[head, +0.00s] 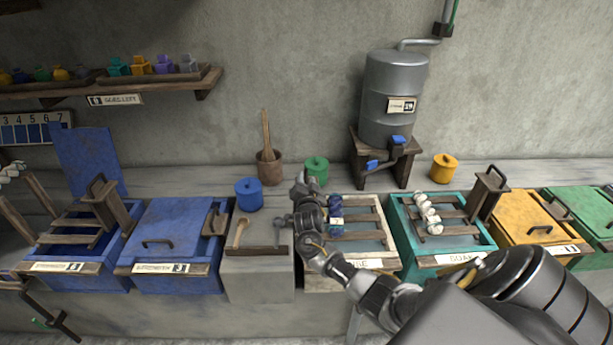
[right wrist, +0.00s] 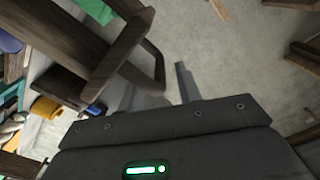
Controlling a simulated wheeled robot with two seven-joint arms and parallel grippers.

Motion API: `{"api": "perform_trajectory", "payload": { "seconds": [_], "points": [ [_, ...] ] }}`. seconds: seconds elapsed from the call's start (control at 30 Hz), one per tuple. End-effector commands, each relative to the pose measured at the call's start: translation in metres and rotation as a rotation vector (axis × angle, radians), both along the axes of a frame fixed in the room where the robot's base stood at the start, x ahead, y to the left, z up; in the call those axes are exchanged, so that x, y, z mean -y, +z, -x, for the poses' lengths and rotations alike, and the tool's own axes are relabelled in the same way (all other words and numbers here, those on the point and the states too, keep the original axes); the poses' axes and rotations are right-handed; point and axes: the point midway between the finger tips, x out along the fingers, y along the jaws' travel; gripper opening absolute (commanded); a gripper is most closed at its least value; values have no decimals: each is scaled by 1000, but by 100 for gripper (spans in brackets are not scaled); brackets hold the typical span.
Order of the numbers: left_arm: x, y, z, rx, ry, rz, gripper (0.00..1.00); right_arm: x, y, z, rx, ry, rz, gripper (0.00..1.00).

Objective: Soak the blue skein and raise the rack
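The blue skein (head: 335,207) hangs on the wooden slats of the rack (head: 362,236) in the pale vat (head: 385,268), whose label is partly hidden by my arm. The teal vat (head: 490,240) labelled SOAK has its own rack with a white skein (head: 428,214) on it. My right gripper (head: 304,184) is just left of the blue skein, at the pale vat's left edge. In the right wrist view, a dark loop handle (right wrist: 157,68) on a wooden post stands between the spread fingers (right wrist: 165,90), with a gap showing beside it. My left gripper is out of view.
Blue vats (head: 180,240) stand at left; a yellow vat (head: 535,225) and a green vat (head: 590,215) are at right. A grey block (head: 258,275) with a mallet lies left of the pale vat. A metal tank (head: 393,95) and several small pots line the back.

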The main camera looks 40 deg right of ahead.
Motion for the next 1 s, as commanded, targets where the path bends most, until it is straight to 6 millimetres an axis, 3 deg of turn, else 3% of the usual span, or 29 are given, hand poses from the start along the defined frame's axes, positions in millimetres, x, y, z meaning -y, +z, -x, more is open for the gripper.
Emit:
{"api": "perform_trajectory", "payload": {
  "seconds": [0.2, 0.53, 0.8, 1.0],
  "points": [
    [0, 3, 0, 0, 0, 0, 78, 11, 0, -14, 0, 0, 0, 34],
    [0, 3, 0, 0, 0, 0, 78, 13, 0, -17, -1, 1, -1, 34],
    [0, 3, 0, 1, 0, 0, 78, 12, 0, -17, 1, 2, -1, 0],
    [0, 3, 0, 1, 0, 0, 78, 11, 1, -18, 3, 4, -2, 0]
  ]
}}
